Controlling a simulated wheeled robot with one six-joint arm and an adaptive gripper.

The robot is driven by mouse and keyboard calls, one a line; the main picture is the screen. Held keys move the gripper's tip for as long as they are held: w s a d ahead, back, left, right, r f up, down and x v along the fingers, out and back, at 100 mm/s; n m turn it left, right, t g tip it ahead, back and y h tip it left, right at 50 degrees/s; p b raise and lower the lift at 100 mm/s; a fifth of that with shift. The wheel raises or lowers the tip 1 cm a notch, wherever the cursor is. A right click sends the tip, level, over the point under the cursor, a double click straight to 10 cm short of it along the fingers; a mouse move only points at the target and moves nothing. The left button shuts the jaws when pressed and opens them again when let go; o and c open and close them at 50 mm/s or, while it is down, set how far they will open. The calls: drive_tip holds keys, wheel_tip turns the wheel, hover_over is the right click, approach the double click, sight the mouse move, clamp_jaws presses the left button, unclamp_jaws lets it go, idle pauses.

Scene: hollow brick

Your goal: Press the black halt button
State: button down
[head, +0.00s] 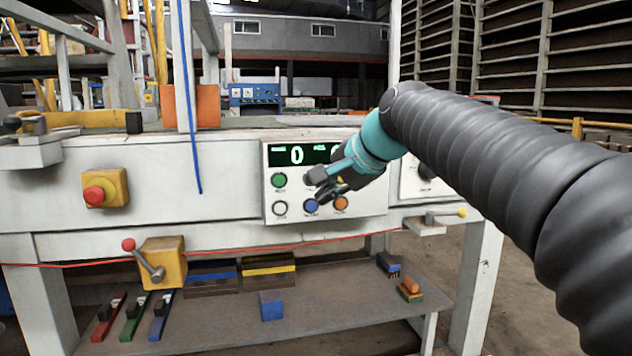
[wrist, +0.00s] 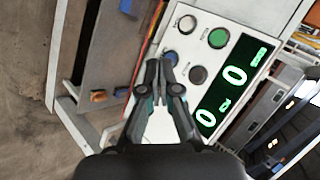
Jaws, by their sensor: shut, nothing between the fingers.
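The control panel (head: 268,222) on the front of the white bench has a green-lit display above round buttons. The black button (head: 315,175) is in the upper row, right of the green button (head: 279,180); it is partly hidden by my gripper in the head view. In the wrist view the black button (wrist: 197,75) is fully seen, between the blue button (wrist: 171,57) and the display. My gripper (head: 325,190) is shut and empty in front of the panel. In the wrist view its fingertips (wrist: 158,66) overlap the area just left of the black button. I cannot tell any contact.
White (head: 280,208), blue (head: 311,206) and orange (head: 341,203) buttons form the lower row. A red knob on a yellow box (head: 104,188) and a red-tipped lever (head: 150,262) are to the left. A blue cord (head: 188,100) hangs left of the panel.

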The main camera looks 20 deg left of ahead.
drive_tip(key=shift+r, duration=0.1)
drive_tip(key=w+a+p, duration=0.4)
drive_tip(key=w, duration=0.3)
drive_tip(key=shift+w+a, duration=0.25)
drive_tip(key=shift+a, duration=0.05)
idle(0.3)
drive_tip(key=shift+w, duration=0.1)
idle(1.3)
drive_tip(key=shift+w+a, duration=0.2)
drive_tip(key=shift+w, duration=0.1)
drive_tip(key=shift+w+a, duration=0.2)
drive_tip(key=shift+w, duration=0.1)
idle(0.8)
drive_tip(key=shift+s+d, duration=0.45)
drive_tip(key=shift+s, duration=0.2)
drive_tip(key=shift+s+b, duration=0.1)
drive_tip(key=shift+b, duration=0.2)
